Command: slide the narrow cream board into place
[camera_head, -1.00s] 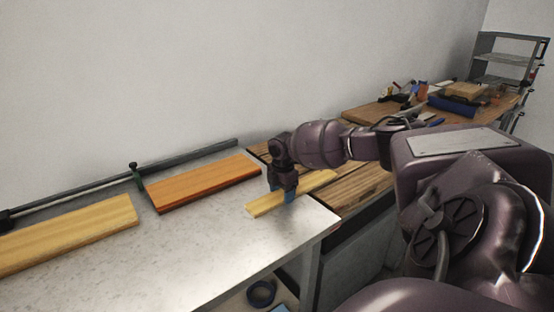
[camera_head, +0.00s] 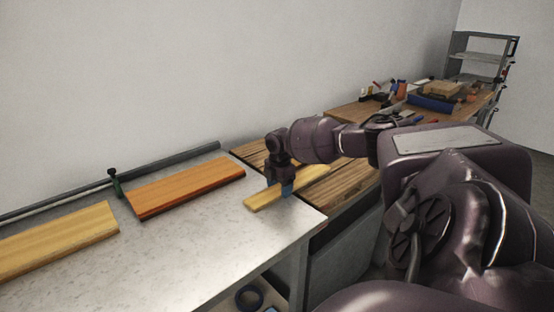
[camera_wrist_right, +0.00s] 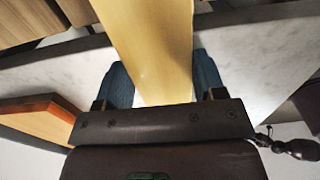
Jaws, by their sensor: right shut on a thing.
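The narrow cream board (camera_head: 262,200) is a thin pale-yellow strip at the right end of the grey table. My right gripper (camera_head: 287,188) is shut on it from above, with blue fingers on its two long sides. In the right wrist view the board (camera_wrist_right: 150,40) runs between the two fingers (camera_wrist_right: 163,82). Its near end is over the grey surface and its far end reaches over the brown slatted top. Whether it touches the surface is unclear. An orange board (camera_head: 185,187) lies to its left, apart from it. My left gripper is not in view.
A wider yellow board (camera_head: 60,240) lies at the far left. The slatted wooden top (camera_head: 345,178) adjoins on the right. The grey table's front (camera_head: 190,265) is clear.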

